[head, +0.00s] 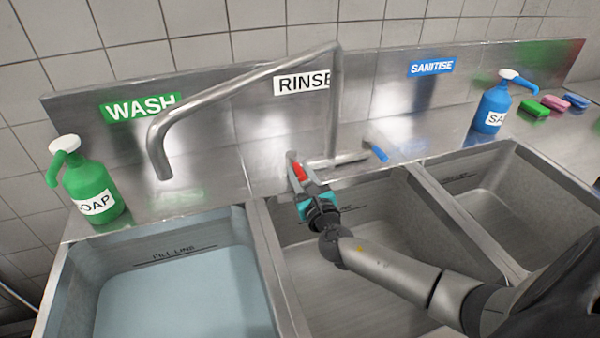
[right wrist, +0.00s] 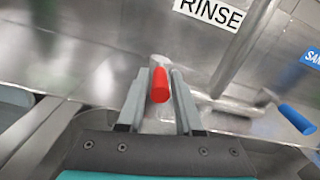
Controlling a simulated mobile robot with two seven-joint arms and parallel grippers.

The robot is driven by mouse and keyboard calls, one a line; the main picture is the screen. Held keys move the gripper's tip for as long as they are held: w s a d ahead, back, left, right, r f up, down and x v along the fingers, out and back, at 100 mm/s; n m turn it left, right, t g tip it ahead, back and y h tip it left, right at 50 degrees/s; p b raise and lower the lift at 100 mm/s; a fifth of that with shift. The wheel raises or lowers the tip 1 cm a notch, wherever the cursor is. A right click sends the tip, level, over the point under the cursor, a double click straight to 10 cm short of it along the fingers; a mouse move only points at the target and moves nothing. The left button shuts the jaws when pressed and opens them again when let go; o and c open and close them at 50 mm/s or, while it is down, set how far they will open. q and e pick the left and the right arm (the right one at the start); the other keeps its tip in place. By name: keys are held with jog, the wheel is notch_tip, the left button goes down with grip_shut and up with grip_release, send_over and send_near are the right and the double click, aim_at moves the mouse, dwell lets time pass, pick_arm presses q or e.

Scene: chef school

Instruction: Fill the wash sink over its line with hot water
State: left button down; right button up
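The wash sink (head: 262,270) at the left holds pale blue water (head: 185,305). The water surface lies below the fill line (head: 175,256) on its back wall. The bent metal spout (head: 250,70) hangs over the back of the wash sink, with no stream visible from its mouth. My right gripper (head: 297,172) is at the tap base, its fingers closed in on both sides of the red tap handle (right wrist: 159,85). My left gripper is out of view.
A green soap bottle (head: 87,180) stands left of the spout. The rinse sink (head: 330,285) under my right arm and the sanitise sink (head: 505,205) look empty. A blue spray bottle (head: 492,108) and several small sponges (head: 553,103) are on the right ledge.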

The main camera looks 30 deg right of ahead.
grip_shut()
dwell(1.0)
